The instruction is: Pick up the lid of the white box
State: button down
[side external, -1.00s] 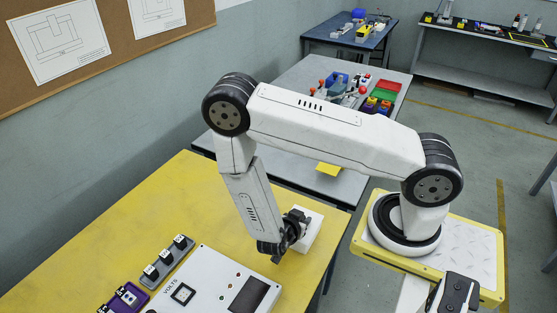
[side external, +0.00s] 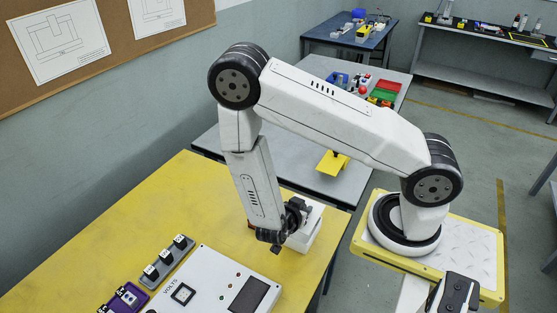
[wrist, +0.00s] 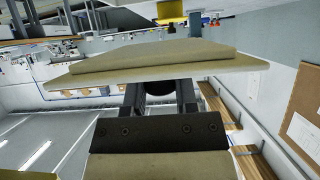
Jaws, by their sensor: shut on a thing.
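The white box (side external: 309,233) stands near the right edge of the yellow table, partly hidden behind my gripper (side external: 289,228). In the wrist view my gripper (wrist: 160,90) is shut on a flat pale panel, the lid (wrist: 160,66), which spans across the fingertips. The lid has a raised, stepped face. In the side view my gripper hides the grip itself. I cannot tell there how far the lid is from the box body.
A white panel labelled VOLTS (side external: 222,284) lies at the front of the yellow table (side external: 165,215). A grey strip (side external: 168,262) with several small blocks and a purple holder (side external: 129,297) lie left of it. The table's middle is bare. A grey bench (side external: 330,70) stands behind.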

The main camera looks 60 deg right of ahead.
jog(key=shift+r, duration=2.75)
jog(key=shift+w, duration=0.45)
jog(key=w+a+r+n+t+y, duration=0.4)
jog(key=w+r+n+t+y, duration=0.2)
jog(key=w+n, duration=0.3)
jog(key=w+a+r+n+t+y, duration=0.4)
jog(key=w+r+n+t+y, duration=0.2)
jog(key=w+n, duration=0.3)
jog(key=shift+w, duration=2.3)
jog(key=shift+r, duration=0.1)
